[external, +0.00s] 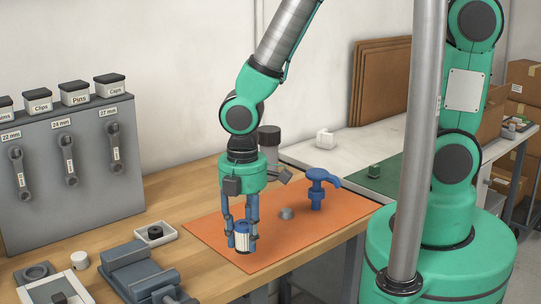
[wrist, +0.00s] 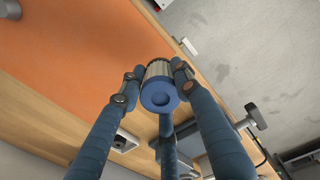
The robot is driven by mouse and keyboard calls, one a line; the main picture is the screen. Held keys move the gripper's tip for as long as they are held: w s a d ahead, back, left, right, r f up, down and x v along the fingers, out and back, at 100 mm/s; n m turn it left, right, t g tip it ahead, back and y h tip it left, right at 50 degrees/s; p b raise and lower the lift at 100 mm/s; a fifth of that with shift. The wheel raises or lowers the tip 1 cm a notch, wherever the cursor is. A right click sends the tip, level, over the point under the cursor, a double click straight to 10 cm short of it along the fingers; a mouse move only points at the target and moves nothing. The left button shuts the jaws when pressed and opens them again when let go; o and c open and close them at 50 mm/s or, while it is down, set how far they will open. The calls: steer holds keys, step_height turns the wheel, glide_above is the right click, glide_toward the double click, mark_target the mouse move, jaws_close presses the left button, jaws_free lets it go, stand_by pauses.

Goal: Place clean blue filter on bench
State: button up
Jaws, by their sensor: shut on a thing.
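The blue filter (external: 243,240), with a blue cap and a pale pleated body, is between the fingers of my gripper (external: 242,235). In the wrist view the filter (wrist: 158,95) shows its round blue end with a hole toward me, and the blue-grey fingers of my gripper (wrist: 155,85) are shut around its sides. The filter looks upright, over the front left part of the orange mat (external: 290,240) on the wooden bench (external: 185,192). I cannot tell whether its lower end touches the mat.
A grey vise (external: 140,272), a tray with a black ring (external: 155,234) and a white cap (external: 80,260) are at left. The mat's middle is mostly clear.

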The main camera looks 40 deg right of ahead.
steer(key=b, duration=0.2)
glide_above(181, 258)
steer(key=shift+f, duration=0.7)
steer(key=shift+f, duration=0.15)
steer(key=shift+f+b, duration=0.5)
steer(key=shift+f, duration=1.1)
steer(key=shift+f, duration=0.2)
steer(key=o, duration=1)
steer(key=shift+o, duration=0.2)
steer(key=shift+r, duration=0.2)
